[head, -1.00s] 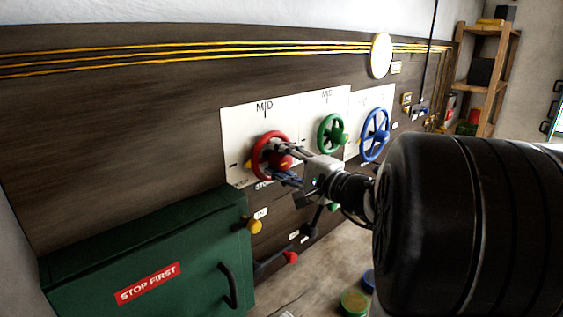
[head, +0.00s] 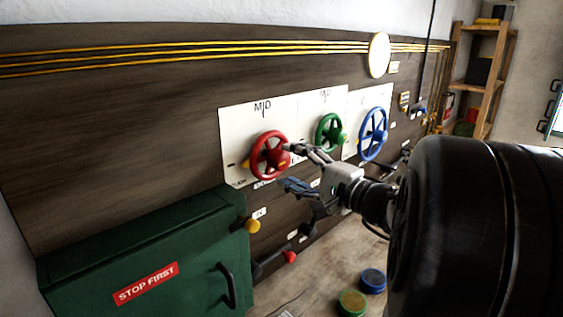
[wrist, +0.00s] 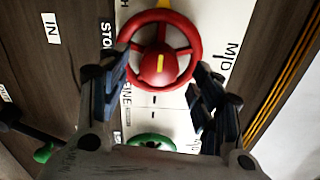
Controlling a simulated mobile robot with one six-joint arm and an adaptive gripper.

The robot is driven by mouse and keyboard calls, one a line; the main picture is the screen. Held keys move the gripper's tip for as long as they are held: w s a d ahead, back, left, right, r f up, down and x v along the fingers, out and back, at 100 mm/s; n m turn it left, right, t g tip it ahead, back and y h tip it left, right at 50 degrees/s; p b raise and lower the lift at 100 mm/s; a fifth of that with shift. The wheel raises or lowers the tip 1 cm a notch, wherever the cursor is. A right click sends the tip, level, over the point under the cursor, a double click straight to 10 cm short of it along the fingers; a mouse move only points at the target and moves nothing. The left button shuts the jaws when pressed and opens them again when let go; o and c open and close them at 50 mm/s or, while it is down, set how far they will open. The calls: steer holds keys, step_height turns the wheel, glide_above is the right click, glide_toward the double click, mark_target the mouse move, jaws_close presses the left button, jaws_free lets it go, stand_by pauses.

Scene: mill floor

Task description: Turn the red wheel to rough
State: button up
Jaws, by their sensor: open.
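The red wheel (head: 269,155) is mounted on a white plate (head: 233,130) marked "M|D" at its top. Its yellow pointer (head: 245,164) points left in the head view, near a dark tick on the plate. In the wrist view the red wheel (wrist: 186,30) fills the upper middle, with a yellow mark on its hub. A label reading "FINE" (wrist: 127,98) shows beside it; the rough label is not legible. My gripper (head: 287,167) is open and empty, just off the wheel's right side in the head view. In the wrist view its fingers (wrist: 158,76) appear on both sides of the wheel's near rim.
A green wheel (head: 330,133) and a blue wheel (head: 373,134) stand to the right. A green "STOP FIRST" box (head: 150,250) with a black handle is at lower left. A yellow knob (head: 253,226) and red-tipped lever (head: 290,257) sit below.

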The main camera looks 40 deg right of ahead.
steer(key=s, duration=0.7)
steer(key=shift+d, duration=0.45)
steer(key=shift+f, duration=0.1)
